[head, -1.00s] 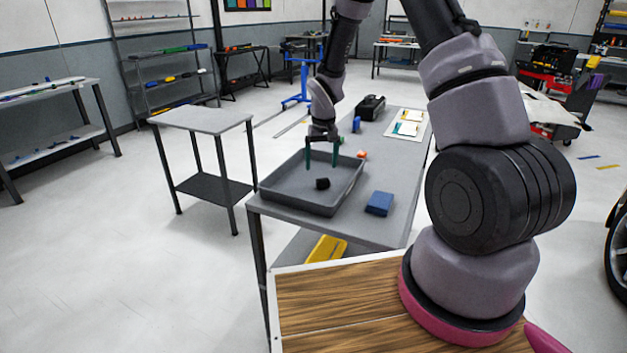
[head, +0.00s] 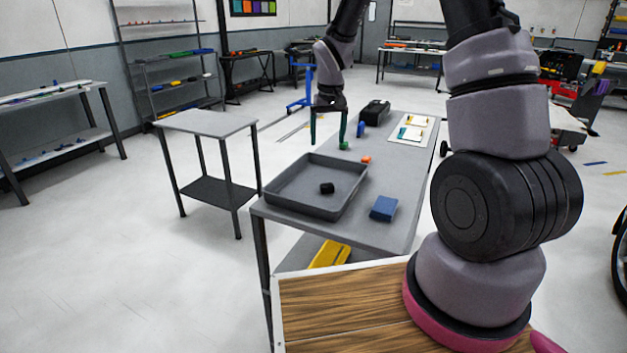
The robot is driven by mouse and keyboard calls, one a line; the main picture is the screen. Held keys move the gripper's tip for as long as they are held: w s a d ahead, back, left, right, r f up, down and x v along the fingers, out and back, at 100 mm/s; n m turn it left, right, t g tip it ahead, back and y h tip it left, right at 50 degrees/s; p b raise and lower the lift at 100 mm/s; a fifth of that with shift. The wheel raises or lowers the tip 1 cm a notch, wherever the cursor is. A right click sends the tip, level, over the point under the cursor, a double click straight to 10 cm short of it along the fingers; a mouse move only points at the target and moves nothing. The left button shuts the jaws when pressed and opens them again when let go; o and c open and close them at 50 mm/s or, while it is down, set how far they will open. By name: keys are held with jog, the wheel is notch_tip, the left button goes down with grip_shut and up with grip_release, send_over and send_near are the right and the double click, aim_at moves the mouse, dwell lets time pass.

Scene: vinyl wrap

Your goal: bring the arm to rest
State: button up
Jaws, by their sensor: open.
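My gripper (head: 328,138) hangs in the air over the far edge of the grey tray, its two green-tipped fingers pointing down and spread apart. It is open, with nothing between the fingers. The arm runs up from its base at the right and out of the top of the picture, then back down to the gripper. A small black piece (head: 327,188) lies in the grey tray (head: 283,204), clear of the fingers.
The tray sits on a long grey table (head: 385,234). A blue block (head: 384,208), a small orange piece (head: 366,160), a green piece (head: 344,146), a black case (head: 375,112) and a white sheet (head: 428,136) are also on it. A small side table (head: 206,123) stands left, with open floor around it.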

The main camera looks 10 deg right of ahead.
jog(key=s+d+r+m+t, duration=0.1)
jog(key=s+d+r, duration=0.1)
jog(key=s+r, duration=0.5)
jog(key=s+d+r+m+t, duration=0.1)
jog(key=s+d+r, duration=0.15)
jog(key=r, duration=0.75)
jog(key=s+r+t, duration=0.1)
jog(key=s+r, duration=0.1)
jog(key=s, duration=0.4)
jog(key=s+d+r+m+t+y, duration=0.1)
jog(key=s+r, duration=0.2)
jog(key=s, duration=0.3)
jog(key=s+r+m+t+y, duration=0.1)
jog(key=s+r, duration=0.2)
jog(key=s, duration=0.3)
jog(key=shift+s+d+r, duration=0.15)
jog(key=shift+s+r, duration=0.1)
